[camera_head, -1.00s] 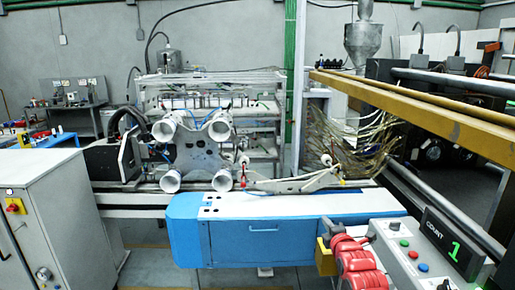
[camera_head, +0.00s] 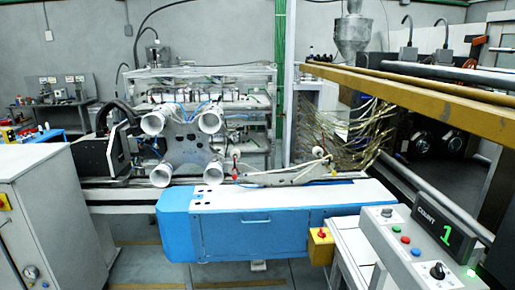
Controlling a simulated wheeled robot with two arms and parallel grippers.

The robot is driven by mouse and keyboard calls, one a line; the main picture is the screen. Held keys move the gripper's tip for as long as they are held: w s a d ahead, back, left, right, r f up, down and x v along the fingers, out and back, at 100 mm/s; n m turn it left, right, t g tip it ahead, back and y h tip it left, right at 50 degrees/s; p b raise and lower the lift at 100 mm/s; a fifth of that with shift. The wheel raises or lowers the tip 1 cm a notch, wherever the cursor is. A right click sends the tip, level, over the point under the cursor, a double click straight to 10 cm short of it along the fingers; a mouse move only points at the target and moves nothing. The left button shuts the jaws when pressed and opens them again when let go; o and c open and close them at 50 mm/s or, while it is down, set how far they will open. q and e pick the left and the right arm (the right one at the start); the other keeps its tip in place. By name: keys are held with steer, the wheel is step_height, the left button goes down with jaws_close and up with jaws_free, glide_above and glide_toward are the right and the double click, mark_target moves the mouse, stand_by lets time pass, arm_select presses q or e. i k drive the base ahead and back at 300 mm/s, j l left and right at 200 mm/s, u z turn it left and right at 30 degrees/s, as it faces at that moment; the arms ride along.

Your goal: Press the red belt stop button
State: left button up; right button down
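A small red button (camera_head: 405,239) sits on the sloped grey control panel (camera_head: 375,238) at the lower right, between a green button (camera_head: 395,227) and a blue button (camera_head: 416,252). Another red button (camera_head: 321,233) is on top of a yellow box (camera_head: 320,250) at the right end of the blue cabinet. No label shows which red button is the belt stop. Nothing covers either one. Neither of my grippers is in view.
The blue cabinet (camera_head: 250,235) is left of the panel. A yellow beam (camera_head: 420,93) runs above.

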mark_target(404, 239)
steer(key=k+j+z, duration=0.1)
steer(key=z, duration=0.35)
steer(key=k+z, duration=0.1)
steer(key=z, duration=0.35)
steer(key=k+j+z, duration=0.1)
steer(key=z, duration=1.25)
steer(key=i+z, duration=0.1)
steer(key=z, duration=0.75)
steer(key=j+z, duration=0.1)
steer(key=z, duration=0.8)
steer(key=j+z, duration=0.1)
steer(key=z, duration=0.35)
steer(key=k+l, duration=0.15)
steer(key=k, duration=0.2)
steer(key=u, duration=3)
